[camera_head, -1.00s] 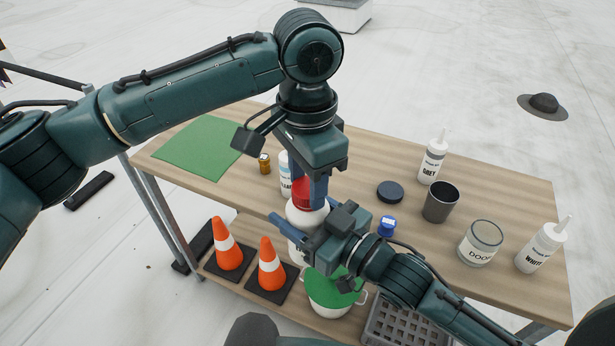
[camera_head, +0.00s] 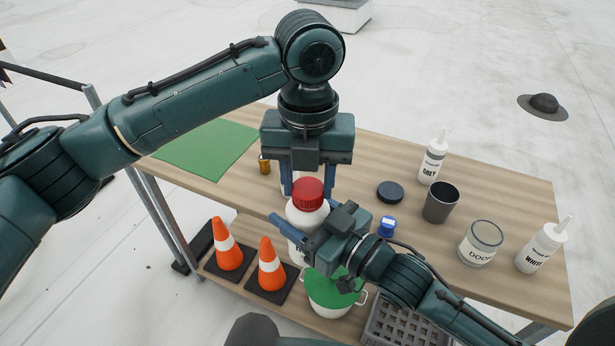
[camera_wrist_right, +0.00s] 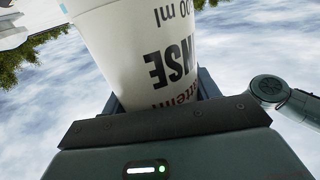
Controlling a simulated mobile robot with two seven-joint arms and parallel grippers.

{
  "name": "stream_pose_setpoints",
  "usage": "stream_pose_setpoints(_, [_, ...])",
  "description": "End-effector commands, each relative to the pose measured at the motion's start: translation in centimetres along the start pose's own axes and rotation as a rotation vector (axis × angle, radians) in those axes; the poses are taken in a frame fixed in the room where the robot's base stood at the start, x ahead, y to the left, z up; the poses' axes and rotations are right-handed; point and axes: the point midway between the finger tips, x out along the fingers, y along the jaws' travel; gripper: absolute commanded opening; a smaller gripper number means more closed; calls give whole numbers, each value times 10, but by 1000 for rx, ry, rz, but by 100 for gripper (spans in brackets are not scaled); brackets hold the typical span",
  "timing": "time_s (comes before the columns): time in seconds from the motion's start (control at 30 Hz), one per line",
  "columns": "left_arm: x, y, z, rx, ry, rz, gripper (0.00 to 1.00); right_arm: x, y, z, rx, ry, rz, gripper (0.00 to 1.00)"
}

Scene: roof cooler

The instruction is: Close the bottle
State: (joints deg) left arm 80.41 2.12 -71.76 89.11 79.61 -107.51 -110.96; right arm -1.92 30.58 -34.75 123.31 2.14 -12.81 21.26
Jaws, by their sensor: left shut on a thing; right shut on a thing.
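A white bottle (camera_head: 307,217) with a red cap (camera_head: 308,190) stands upright at the table's near edge. The cap sits on top of the bottle; whether its thread is tight cannot be told. My left gripper (camera_head: 308,184) points down from above, with one blue finger on each side of the cap, shut on it. My right gripper (camera_head: 305,238) comes from the lower right and is shut on the bottle's body, hiding much of its lower part. In the right wrist view the bottle (camera_wrist_right: 140,50) with black lettering fills the space between the fingers (camera_wrist_right: 160,98).
On the wooden table (camera_head: 370,163) stand a grey-label bottle (camera_head: 433,160), a dark cup (camera_head: 440,203), a dark disc (camera_head: 390,192), a small blue item (camera_head: 386,226), a tin (camera_head: 480,243) and a white-label bottle (camera_head: 540,247). A green mat (camera_head: 205,148) lies left. Orange cones (camera_head: 228,245) stand below.

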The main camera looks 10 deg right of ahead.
Motion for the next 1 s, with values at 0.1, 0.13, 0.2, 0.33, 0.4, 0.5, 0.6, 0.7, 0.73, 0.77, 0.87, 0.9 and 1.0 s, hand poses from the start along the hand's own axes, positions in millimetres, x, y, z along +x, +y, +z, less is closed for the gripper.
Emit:
stream_pose_setpoints(0.1, [0, 0, 0, 260, -1, 0, 21, 0, 0, 1, 0, -3, 0, 0])
stream_pose_setpoints(0.13, [0, 0, 0, 327, -1, 0, 21, 0, 0, 1, 0, -3, 0, 0])
stream_pose_setpoints(0.2, [0, -1, 0, 481, -1, 1, 21, 0, 0, 1, 0, -3, 0, 0])
stream_pose_setpoints(0.33, [0, -1, 0, 727, -1, 1, 21, 0, 0, 1, 0, -3, 0, 0])
stream_pose_setpoints(0.4, [0, -1, 0, 823, -1, 1, 21, 0, 0, 1, 0, -3, 0, 0])
stream_pose_setpoints(0.5, [0, -1, 0, 905, -1, 1, 21, 0, 0, 1, 0, -3, 0, 0])
stream_pose_setpoints(0.6, [0, -1, 0, 934, -1, 1, 21, 0, 0, 1, 0, -3, 1, 0])
stream_pose_setpoints(0.7, [0, -1, 0, 934, -1, 1, 21, 0, 0, 1, 1, -4, 1, 0])
stream_pose_setpoints(0.73, [0, -1, 0, 934, -1, 1, 21, 0, 0, 1, 1, -4, 1, 0])
stream_pose_setpoints(0.77, [0, -1, 0, 934, -1, 1, 21, 0, 0, 1, 1, -4, 1, 0])
stream_pose_setpoints(0.87, [0, -1, 0, 933, -1, 1, 43, 0, 0, 1, 1, -4, 1, 0])
stream_pose_setpoints(0.9, [0, -1, 0, 932, -1, 1, 46, 0, 0, 1, 1, -4, 1, 0])
stream_pose_setpoints(1.0, [0, -1, 0, 932, -1, 2, 54, 0, 0, 1, 0, -3, 1, 0])
